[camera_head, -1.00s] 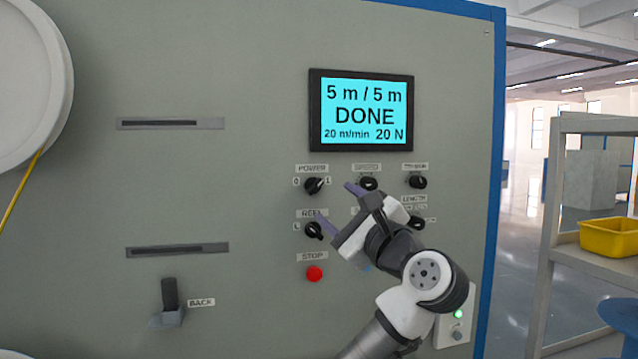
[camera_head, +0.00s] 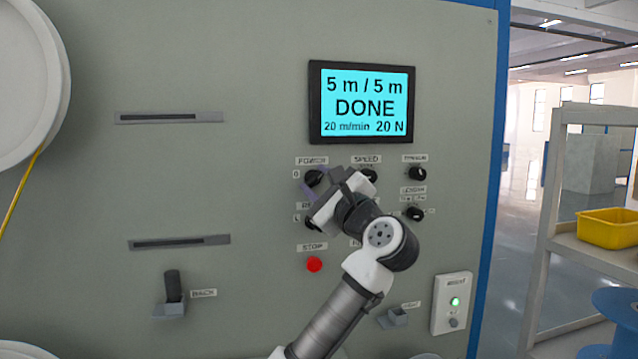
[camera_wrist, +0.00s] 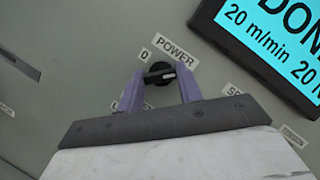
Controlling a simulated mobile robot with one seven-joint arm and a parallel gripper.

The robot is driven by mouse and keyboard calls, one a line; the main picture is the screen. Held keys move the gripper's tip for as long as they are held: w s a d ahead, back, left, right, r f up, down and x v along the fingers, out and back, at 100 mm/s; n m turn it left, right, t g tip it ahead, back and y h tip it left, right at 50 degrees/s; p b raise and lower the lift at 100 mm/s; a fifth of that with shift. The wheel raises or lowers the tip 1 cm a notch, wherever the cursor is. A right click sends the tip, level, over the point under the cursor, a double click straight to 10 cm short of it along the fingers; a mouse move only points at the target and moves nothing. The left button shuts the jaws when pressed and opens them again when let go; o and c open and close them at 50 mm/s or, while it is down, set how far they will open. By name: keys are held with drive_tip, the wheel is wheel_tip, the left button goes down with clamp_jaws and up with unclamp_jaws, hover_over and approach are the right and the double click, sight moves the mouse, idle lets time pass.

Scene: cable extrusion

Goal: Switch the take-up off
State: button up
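The take-up's front panel (camera_head: 250,110) carries a black POWER knob (camera_head: 313,177) with a 0 label at its left. In the wrist view the knob (camera_wrist: 160,73) has its white mark toward the right, away from the 0. My gripper (camera_wrist: 160,80) is open, with one purple finger on each side of the knob and small gaps showing. Whether the fingertips touch it I cannot tell. In the head view my gripper (camera_head: 318,184) partly covers the knob. The screen (camera_head: 362,104) reads 5 m / 5 m, DONE, 20 m/min, 20 N.
Near my wrist are the SPEED knob (camera_head: 369,176), two more knobs at the right and a partly hidden knob (camera_head: 311,223) below. A red STOP button (camera_head: 314,264) sits lower. A shelf with a yellow bin (camera_head: 607,228) stands at the right.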

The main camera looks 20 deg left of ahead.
drive_tip(key=c, duration=0.4)
drive_tip(key=shift+n, duration=0.4)
drive_tip(key=n+g, duration=0.2)
drive_tip(key=n, duration=0.2)
drive_tip(key=shift+w+d, duration=0.1)
drive_tip(key=shift+d, duration=0.05)
drive_tip(key=n, duration=0.1)
drive_tip(key=n+g, duration=0.1)
drive_tip(key=n+h, duration=0.1)
drive_tip(key=shift+r+n+p, duration=0.25)
drive_tip(key=shift+n+p, duration=0.1)
drive_tip(key=shift+n, duration=0.05)
drive_tip(key=n+h+p, duration=0.1)
drive_tip(key=n, duration=0.1)
drive_tip(key=n+g, duration=0.1)
drive_tip(key=n, duration=0.1)
drive_tip(key=shift+r+n+h+p, duration=0.15)
drive_tip(key=shift+n+h+p, duration=0.2)
drive_tip(key=shift+n+h, duration=0.05)
drive_tip(key=shift+n+h+p, duration=0.7)
drive_tip(key=shift+n+h, duration=0.2)
drive_tip(key=shift+n, duration=0.9)
